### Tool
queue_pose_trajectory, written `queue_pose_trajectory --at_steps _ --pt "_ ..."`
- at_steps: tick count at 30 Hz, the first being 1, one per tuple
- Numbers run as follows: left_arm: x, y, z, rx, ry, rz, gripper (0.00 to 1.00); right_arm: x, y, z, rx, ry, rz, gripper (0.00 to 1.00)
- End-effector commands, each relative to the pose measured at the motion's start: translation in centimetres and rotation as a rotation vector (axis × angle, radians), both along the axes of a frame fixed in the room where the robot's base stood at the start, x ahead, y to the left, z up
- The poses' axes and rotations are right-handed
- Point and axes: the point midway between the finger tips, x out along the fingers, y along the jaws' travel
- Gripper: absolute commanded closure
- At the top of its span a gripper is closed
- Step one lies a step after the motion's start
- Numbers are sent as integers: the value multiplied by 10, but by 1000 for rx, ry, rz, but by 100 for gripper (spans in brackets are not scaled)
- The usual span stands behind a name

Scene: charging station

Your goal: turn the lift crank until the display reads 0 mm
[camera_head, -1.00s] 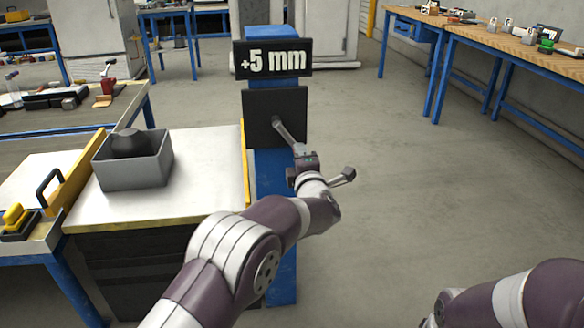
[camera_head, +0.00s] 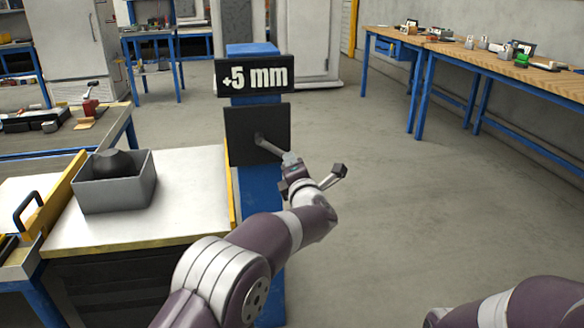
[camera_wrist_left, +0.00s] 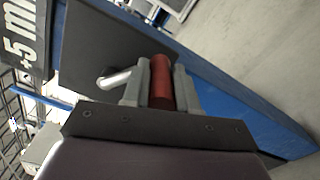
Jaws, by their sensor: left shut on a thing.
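The display (camera_head: 254,77) on top of the blue post (camera_head: 259,195) reads +5 mm. Below it is a dark square plate (camera_head: 243,133) with the lift crank (camera_head: 269,148), whose metal arm points down and to the right. My left gripper (camera_head: 290,165) is at the outer end of the crank. In the left wrist view the jaws are shut on the crank's red handle (camera_wrist_left: 161,84), and the bent metal arm (camera_wrist_left: 115,80) shows beside them. In the head view the gripper hides the handle. My right gripper is out of view; only part of that arm shows at bottom right.
Left of the post is a white-topped bench (camera_head: 130,232) carrying a grey bin (camera_head: 116,188) with a dark object in it. A yellow edge (camera_head: 230,184) runs along the bench beside the post. The floor to the right is clear up to the wooden workbenches (camera_head: 500,70).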

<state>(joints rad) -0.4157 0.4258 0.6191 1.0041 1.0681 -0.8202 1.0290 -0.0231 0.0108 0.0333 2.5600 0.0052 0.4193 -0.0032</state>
Motion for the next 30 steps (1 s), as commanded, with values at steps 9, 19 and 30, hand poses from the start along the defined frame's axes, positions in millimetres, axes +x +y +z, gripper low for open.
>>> queue_pose_trajectory --at_steps 9,19,30 --pt "0 0 2 1 -2 -1 47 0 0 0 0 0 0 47" --pt "-13 -4 3 0 -1 -2 47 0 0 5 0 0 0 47" --pt "-92 -28 5 2 -1 -5 47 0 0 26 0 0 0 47"
